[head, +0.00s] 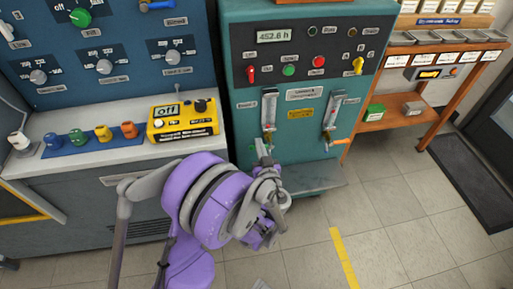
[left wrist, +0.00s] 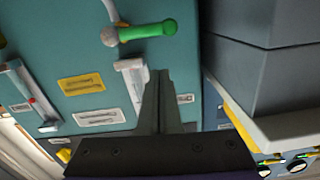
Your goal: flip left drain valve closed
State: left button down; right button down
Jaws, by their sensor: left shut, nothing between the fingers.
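The teal cabinet (head: 300,90) carries two sight gauges, a left one (head: 269,108) and a right one (head: 334,112). In the left wrist view, turned about upside down, a green valve handle (left wrist: 149,31) extends sideways from a grey hub by the left gauge (left wrist: 132,82). I take it for the left drain valve; in the head view my arm largely hides that spot. My left gripper (head: 262,146) is in front of the cabinet's lower part below the left gauge. Its fingers (left wrist: 159,75) are shut and empty, with the tips apart from the handle in the picture. My right gripper is not in view.
An orange handle (head: 342,141) is below the right gauge. Left of the cabinet stands a grey bench (head: 90,165) with a yellow control box (head: 183,122) and colored knobs. A wooden rack (head: 440,50) is at right. The tiled floor in front is open.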

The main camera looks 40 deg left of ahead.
pick_arm(q)
jog(key=v, duration=1)
jog(key=shift+r, duration=0.15)
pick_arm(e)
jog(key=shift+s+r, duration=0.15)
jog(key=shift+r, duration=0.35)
pick_arm(q)
jog(key=shift+s, duration=0.1)
